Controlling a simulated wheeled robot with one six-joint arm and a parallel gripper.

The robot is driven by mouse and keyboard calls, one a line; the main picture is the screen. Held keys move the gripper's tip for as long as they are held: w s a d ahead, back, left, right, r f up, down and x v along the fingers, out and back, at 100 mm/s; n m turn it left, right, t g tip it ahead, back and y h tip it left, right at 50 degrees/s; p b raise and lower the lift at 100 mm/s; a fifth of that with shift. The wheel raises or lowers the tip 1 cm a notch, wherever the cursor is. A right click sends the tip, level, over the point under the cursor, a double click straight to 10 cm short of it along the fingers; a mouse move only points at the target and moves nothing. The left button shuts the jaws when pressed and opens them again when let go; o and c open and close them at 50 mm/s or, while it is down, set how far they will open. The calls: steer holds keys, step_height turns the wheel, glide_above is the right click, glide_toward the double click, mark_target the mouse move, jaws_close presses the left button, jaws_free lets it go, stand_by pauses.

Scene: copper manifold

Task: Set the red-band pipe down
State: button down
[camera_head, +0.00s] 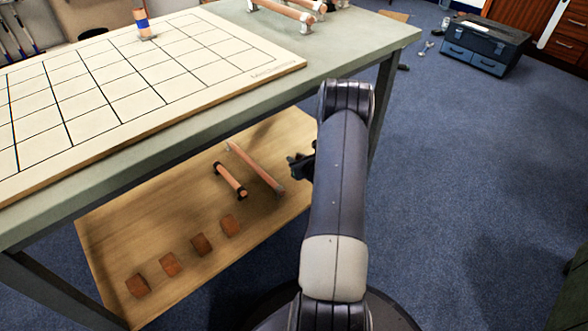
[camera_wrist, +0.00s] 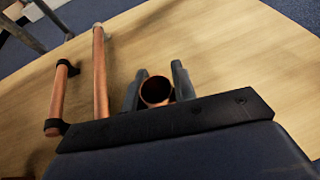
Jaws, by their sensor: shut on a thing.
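My gripper (camera_wrist: 157,88) is shut on a copper pipe (camera_wrist: 156,91), seen end-on as a dark round opening between the two fingers in the wrist view. No red band shows on it from here, as its length is hidden behind the opening. In the head view my gripper (camera_head: 300,165) is mostly hidden behind my arm, beside the wooden lower shelf (camera_head: 110,233), and the held pipe cannot be made out. In the wrist view the wooden surface (camera_wrist: 225,50) lies beyond the fingers. I cannot tell whether the pipe touches it.
A short pipe with black ends (camera_head: 230,180) and a longer copper pipe (camera_head: 257,168) lie on the lower shelf, left of my gripper. Several copper blocks (camera_head: 201,244) sit nearer its front. Above, the bench holds a gridded board (camera_head: 120,125) with an upright blue-banded pipe (camera_head: 143,22).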

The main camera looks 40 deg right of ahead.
steer(key=shift+f+b, duration=0.6)
steer(key=shift+f, duration=1.2)
steer(key=shift+f, duration=0.1)
steer(key=shift+f+b, duration=0.15)
steer(key=shift+b, duration=0.15)
steer(key=c, duration=1.1)
jaws_free()
steer(key=shift+c, duration=0.2)
steer(key=shift+r, duration=0.2)
steer(key=shift+s+r+p, duration=0.2)
steer(key=shift+p, duration=0.25)
steer(key=p+v, duration=0.3)
steer(key=v, duration=0.8)
steer(key=shift+s+a, duration=0.1)
steer(key=shift+s, duration=0.2)
